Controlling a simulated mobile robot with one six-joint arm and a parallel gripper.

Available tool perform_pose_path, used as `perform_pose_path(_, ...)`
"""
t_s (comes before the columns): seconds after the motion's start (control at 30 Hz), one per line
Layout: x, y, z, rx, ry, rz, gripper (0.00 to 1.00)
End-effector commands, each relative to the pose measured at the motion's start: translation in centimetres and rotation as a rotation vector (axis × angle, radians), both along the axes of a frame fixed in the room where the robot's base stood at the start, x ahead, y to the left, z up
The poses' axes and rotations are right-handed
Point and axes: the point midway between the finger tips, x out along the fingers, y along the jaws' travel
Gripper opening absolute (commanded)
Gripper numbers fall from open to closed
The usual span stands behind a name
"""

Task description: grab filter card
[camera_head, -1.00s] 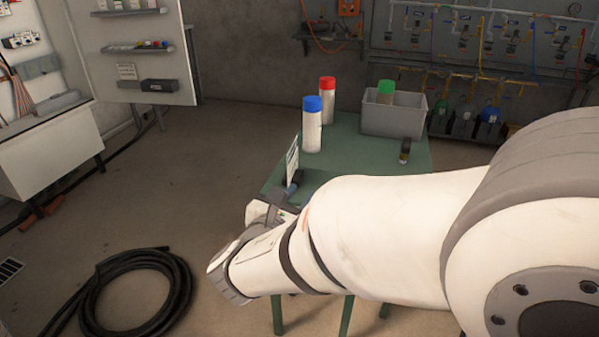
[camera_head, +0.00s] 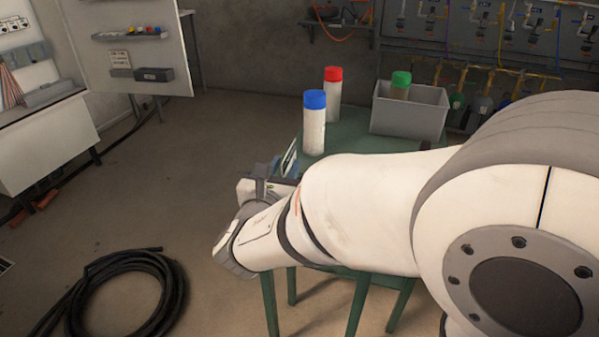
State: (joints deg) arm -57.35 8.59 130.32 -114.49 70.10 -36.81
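A thin whitish upright card (camera_head: 289,157), seen nearly edge-on and likely the filter card, shows at the left edge of the green table (camera_head: 345,137). My arm hides its lower part. My gripper (camera_head: 272,182) is at the table's left edge, just below and in front of the card. My wrist and arm cover most of the gripper. I cannot see whether its fingers touch the card or whether they are open or shut.
A blue-capped bottle (camera_head: 314,128) and a red-capped bottle (camera_head: 333,90) stand behind the card. A grey bin (camera_head: 408,116) holds a green-capped bottle (camera_head: 400,84). A coiled black hose (camera_head: 125,292) lies on the floor at left.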

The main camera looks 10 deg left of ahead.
Motion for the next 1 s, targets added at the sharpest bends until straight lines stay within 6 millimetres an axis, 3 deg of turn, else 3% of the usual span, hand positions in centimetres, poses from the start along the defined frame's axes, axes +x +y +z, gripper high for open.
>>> perform_pose_path(0.23, 3.3, 0.4, 0.2, 0.001, -0.001, 0.009, 0.28)
perform_pose_path(0.53, 3.7, 0.6, 0.3, 0.001, -0.001, 0.013, 0.28)
perform_pose_path(0.87, 3.7, 0.6, 0.3, 0.001, 0.000, 0.013, 0.02)
perform_pose_path(1.0, 3.7, 0.6, 0.3, 0.001, 0.000, 0.014, 0.00)
